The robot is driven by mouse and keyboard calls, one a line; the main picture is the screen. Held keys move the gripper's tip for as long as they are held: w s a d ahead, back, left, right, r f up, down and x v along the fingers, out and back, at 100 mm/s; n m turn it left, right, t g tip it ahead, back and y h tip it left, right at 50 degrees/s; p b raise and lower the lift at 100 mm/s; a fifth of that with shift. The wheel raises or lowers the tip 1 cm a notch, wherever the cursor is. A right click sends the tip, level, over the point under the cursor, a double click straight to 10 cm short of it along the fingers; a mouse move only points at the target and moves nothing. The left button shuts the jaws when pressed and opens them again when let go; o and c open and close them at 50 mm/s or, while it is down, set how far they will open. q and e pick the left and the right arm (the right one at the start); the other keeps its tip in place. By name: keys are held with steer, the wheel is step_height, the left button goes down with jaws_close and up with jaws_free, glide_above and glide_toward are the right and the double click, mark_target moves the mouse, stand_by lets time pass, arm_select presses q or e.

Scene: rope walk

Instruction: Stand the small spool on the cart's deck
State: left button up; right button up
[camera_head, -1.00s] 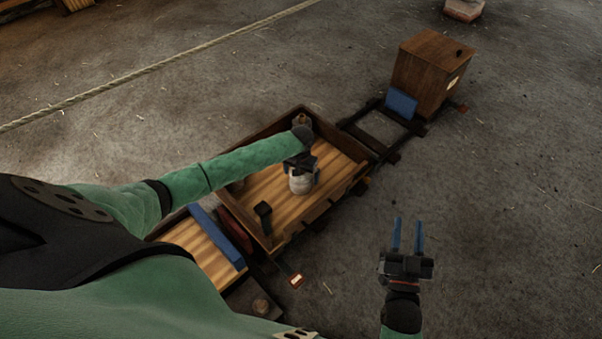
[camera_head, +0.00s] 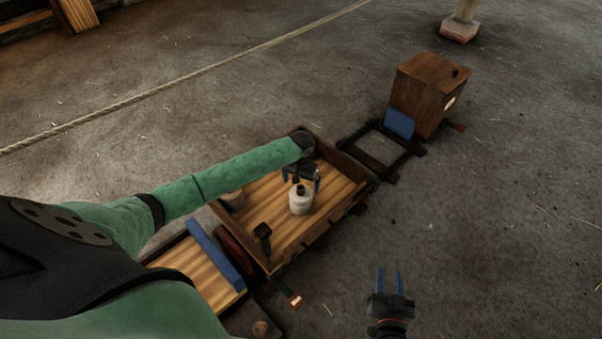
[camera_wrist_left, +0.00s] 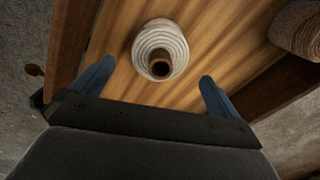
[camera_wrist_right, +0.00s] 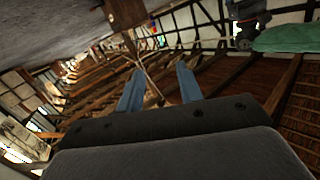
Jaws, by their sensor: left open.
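The small spool (camera_head: 301,201), wound in white cord with a dark core end, stands upright on the cart's wooden deck (camera_head: 325,192). In the left wrist view the spool (camera_wrist_left: 160,50) is just beyond and between the fingertips, not touching them. My left gripper (camera_head: 301,178) is open and empty just behind the spool, close above the deck; its blue fingers (camera_wrist_left: 155,75) are spread wide. My right gripper (camera_head: 390,278) is held out over the floor to the right of the cart, its two fingers apart with nothing between them.
A black handle-like piece (camera_head: 263,238) is at the near side. A wooden box (camera_head: 427,93) stands at the track's far end. A rope (camera_head: 180,84) crosses the floor.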

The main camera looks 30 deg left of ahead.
arm_select(q)
step_height(320, 180, up, 5)
steer(key=shift+f+p, duration=0.15)
steer(key=shift+p, duration=0.2)
arm_select(e)
steer(key=s+f+g, duration=0.3)
steer(key=f, duration=0.5)
steer(key=shift+s+d+f+h, duration=0.15)
steer(key=shift+s+f+h, duration=0.05)
steer(key=shift+h, duration=0.1)
